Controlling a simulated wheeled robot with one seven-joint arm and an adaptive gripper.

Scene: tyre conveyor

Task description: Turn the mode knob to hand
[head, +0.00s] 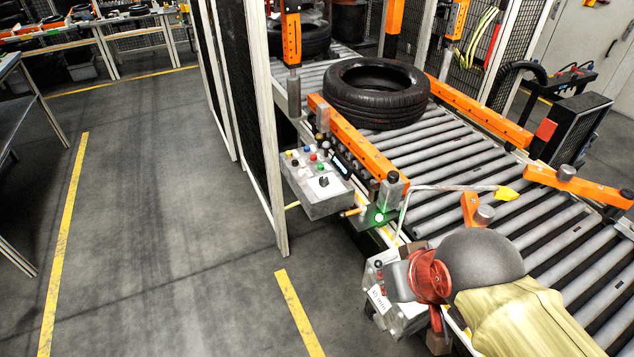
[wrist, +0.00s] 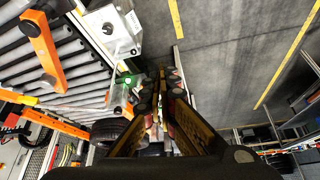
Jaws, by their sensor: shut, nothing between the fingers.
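In the head view a grey control box (head: 318,190) with several coloured buttons stands beside the conveyor's left rail. A black knob (head: 323,181) sits on its top face; its pointer is too small to read. A second box (head: 378,296) carries a label and stands nearer, partly behind my arm. In the wrist view this nearer box (wrist: 112,30) shows a small dark round knob (wrist: 108,28). I cannot tell which knob is the mode knob. My gripper (wrist: 160,82) is shut and empty, beside and apart from the nearer box. Its fingers seem to hide the button box there.
A tyre (head: 376,92) lies on the roller conveyor (head: 450,160). Orange rails (head: 352,140) and a lit green lamp (head: 379,217) border it. A mesh fence (head: 255,110) stands left of the button box. The floor (head: 150,220) on the left is clear.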

